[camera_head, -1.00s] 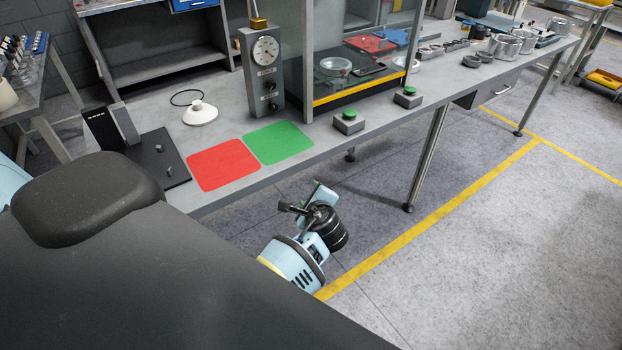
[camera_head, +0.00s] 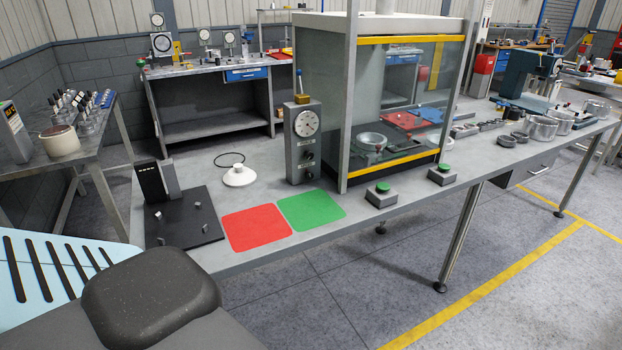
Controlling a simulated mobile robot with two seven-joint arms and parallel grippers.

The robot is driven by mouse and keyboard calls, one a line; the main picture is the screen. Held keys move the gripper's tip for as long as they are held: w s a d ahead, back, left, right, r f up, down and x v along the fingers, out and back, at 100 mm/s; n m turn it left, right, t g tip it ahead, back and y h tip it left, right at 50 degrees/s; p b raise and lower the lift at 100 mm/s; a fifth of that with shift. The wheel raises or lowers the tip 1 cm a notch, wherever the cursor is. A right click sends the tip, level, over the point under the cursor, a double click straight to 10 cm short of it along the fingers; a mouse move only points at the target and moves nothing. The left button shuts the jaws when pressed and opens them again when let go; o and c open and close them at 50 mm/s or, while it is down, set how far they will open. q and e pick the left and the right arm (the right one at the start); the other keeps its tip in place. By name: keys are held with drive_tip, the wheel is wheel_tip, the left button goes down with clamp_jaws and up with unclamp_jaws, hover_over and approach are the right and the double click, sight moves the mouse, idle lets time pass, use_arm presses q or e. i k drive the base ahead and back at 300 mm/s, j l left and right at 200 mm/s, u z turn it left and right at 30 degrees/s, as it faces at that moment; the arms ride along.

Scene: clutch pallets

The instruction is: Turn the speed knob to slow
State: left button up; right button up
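A grey upright control box (camera_head: 291,150) stands on the bench, left of the glass enclosure. Its front has a round white dial (camera_head: 306,123) with two small dark knobs below it, an upper knob (camera_head: 309,155) and a lower knob (camera_head: 310,168). The labels beside them are too small to read, so I cannot tell which is the speed knob or where it points. A brass-coloured piece with a blue-tipped lever (camera_head: 300,87) is on top of the box. Neither of my grippers is in view.
A red mat (camera_head: 257,228) and a green mat (camera_head: 311,210) lie in front of the box. A white round-based piece (camera_head: 239,175) stands to its left. The glass enclosure (camera_head: 400,110) is close on the right.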

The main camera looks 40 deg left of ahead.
sight(309, 176)
drive_tip(key=u, duration=1)
drive_tip(key=i+l+u, duration=0.1)
drive_tip(key=u, duration=0.3)
drive_tip(key=i+l+u, duration=0.1)
drive_tip(key=u, duration=0.3)
drive_tip(key=l+u, duration=0.25)
drive_tip(key=u, duration=0.15)
drive_tip(key=i+l+u, duration=0.1)
drive_tip(key=l+u, duration=0.85)
drive_tip(key=l, duration=0.3)
drive_tip(key=k+l+u, duration=0.2)
drive_tip(key=l, duration=0.25)
drive_tip(key=k+l, duration=0.1)
drive_tip(key=l, duration=1.15)
drive_tip(key=k+l+u, duration=0.1)
drive_tip(key=l, duration=0.5)
drive_tip(key=k, duration=0.05)
